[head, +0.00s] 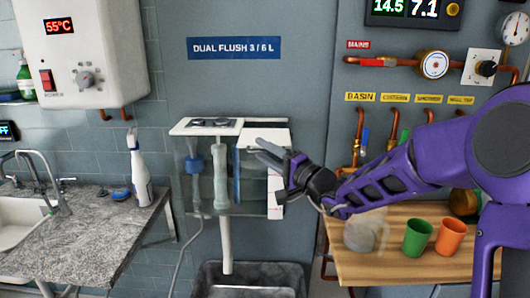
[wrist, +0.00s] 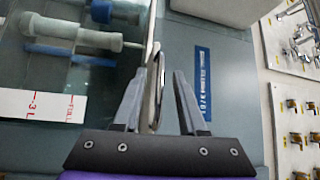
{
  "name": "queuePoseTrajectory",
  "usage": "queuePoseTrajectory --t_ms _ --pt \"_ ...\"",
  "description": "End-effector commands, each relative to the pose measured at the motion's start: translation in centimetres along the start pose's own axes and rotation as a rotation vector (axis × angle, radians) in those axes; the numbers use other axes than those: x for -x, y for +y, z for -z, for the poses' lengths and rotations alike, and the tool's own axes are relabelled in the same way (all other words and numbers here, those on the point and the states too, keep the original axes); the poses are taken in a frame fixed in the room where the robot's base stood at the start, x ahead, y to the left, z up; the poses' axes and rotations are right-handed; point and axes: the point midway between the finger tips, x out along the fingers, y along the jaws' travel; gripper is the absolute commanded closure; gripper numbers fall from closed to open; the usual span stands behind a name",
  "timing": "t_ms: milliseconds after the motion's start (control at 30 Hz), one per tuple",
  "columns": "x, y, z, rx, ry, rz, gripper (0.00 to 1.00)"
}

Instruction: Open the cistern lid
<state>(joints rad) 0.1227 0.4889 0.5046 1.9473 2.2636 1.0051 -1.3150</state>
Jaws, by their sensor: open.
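The cistern (head: 222,185) is a clear-fronted tank on the wall, with blue and pale parts inside. Its white top has a left panel with dark flush buttons (head: 210,124) and a plain right lid section (head: 268,134); both look flat. My gripper (head: 260,151) is at the tank's upper right front, just below the lid's front edge. In the wrist view my gripper (wrist: 159,72) is open, with a thin shiny handle-like piece (wrist: 157,88) between its fingers. I cannot tell whether they touch it. The cistern's clear front (wrist: 70,75) fills the left of that view.
A grey bench (head: 100,225) with a spray bottle (head: 138,172) stands left. A wooden shelf (head: 395,275) at right holds a clear jug (head: 360,235), a green cup (head: 418,238) and an orange cup (head: 450,237). A dark tub (head: 250,285) is below.

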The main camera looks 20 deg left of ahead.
Motion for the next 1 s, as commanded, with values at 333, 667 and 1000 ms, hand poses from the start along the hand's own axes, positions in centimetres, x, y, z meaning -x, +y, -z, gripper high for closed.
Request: queuePoseTrajectory --t_ms 333,667,1000 --pt "2.8 0.1 0.0 0.001 0.002 -0.002 0.59" --pt "10.9 0.1 0.1 0.001 0.005 -0.003 0.59" --pt "16.6 0.0 0.1 0.001 0.001 -0.001 0.59"
